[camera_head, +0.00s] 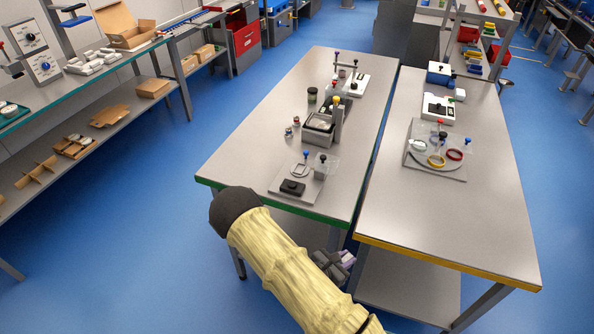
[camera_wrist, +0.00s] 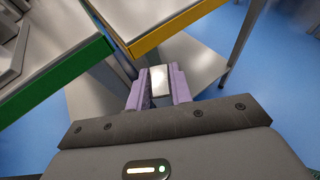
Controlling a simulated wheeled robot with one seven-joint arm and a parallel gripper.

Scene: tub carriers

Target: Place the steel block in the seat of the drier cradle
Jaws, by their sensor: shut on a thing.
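My gripper (camera_wrist: 158,72) is shut on a small pale steel block (camera_wrist: 159,84), which sits between its two purple fingers. In the head view my gripper (camera_head: 338,264) hangs near the front edges of the two tables, partly hidden by my arm, and the block cannot be made out there. I cannot tell for sure which fixture is the drier cradle. A grey board (camera_head: 276,183) near the front of the left table carries a black block-like part (camera_head: 292,187), a ring and a clear part with knobs. Behind it stands a grey fixture (camera_head: 320,124) with a yellow-knobbed upright.
The green-edged left table (camera_head: 250,150) and yellow-edged right table (camera_head: 480,210) stand close together with a narrow gap. A board (camera_head: 433,172) with coloured rings and a white device (camera_head: 438,107) stand on the right table. The right table's front is clear.

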